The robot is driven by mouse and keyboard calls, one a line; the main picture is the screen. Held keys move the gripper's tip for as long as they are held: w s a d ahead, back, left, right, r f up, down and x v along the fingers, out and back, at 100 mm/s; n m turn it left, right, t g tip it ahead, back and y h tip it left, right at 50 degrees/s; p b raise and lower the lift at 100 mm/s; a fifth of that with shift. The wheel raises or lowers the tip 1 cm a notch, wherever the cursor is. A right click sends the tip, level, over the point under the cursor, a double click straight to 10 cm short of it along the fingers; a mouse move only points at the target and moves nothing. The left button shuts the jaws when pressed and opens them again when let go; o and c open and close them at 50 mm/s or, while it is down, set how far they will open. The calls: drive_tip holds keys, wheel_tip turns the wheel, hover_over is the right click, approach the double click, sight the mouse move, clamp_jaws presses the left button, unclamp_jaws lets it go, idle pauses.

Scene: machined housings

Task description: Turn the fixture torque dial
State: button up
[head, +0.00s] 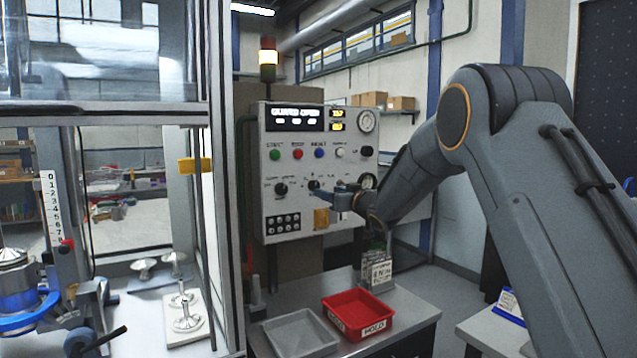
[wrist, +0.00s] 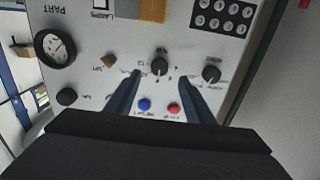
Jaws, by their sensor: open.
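A black dial (wrist: 160,66) sits on the grey control panel (head: 345,220), with small marks around it. It also shows in the head view, partly behind my gripper (head: 324,189). A second black dial (wrist: 211,74) sits beside it, and in the head view it is the left one (head: 281,188). The dial labels are too small to read, so I cannot tell which is the torque dial. In the wrist view my gripper (wrist: 160,76) is open, its two blue fingers reaching toward the first dial, one on each side. Contact with the dial cannot be told.
The panel has blue (wrist: 144,104) and red (wrist: 173,109) buttons close to my fingers, a round gauge (wrist: 55,47) and a lit display (head: 295,118) reading "GUARD OPEN". Below stand a red tray (head: 358,330) and a grey tray (head: 300,348). A glazed enclosure (head: 215,230) is at left.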

sight(316, 186)
drive_tip(key=p+x, duration=0.2)
drive_tip(key=x, duration=0.5)
drive_tip(key=shift+w+a+p, duration=0.2)
drive_tip(key=shift+w+p, duration=0.1)
drive_tip(key=shift+p, duration=0.1)
drive_tip(key=c, duration=1)
drive_tip(key=shift+n+b, duration=0.4)
drive_tip(key=shift+b, duration=0.2)
drive_tip(key=n+b, duration=0.8)
drive_tip(key=b, duration=0.1)
drive_tip(key=shift+r, duration=0.1)
drive_tip(key=shift+b, duration=0.3)
